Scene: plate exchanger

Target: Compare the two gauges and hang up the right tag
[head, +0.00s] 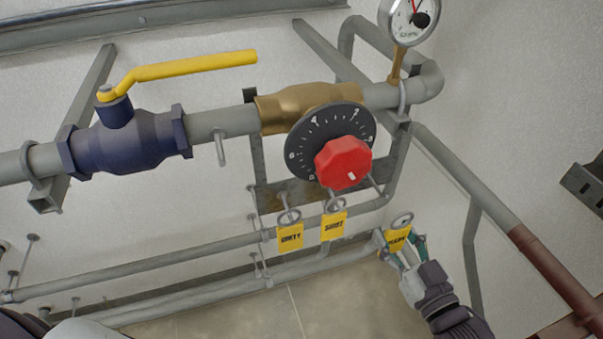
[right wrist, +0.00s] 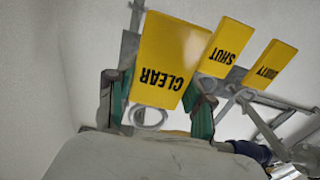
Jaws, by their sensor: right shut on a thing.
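Three yellow tags with grey rings are in the head view. The tag reading DIRTY (head: 290,238) and the tag reading SHUT (head: 333,227) hang side by side below the big valve. The CLEAR tag (head: 396,240) is to their right, between the fingers of my right gripper (head: 405,248), which is shut on it. In the right wrist view the CLEAR tag (right wrist: 168,62) shows upside down between the green finger pads. One round gauge (head: 411,18) stands on the upper pipe, cut by the top edge. The second gauge and my left gripper are not in view.
A red knob (head: 343,162) on a dark dial sits on the brass valve (head: 295,103). A blue valve (head: 130,140) with a yellow lever (head: 190,68) is to the left. Grey pipes run below, with thin stems sticking up. A red-brown pipe (head: 545,262) slopes at the right.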

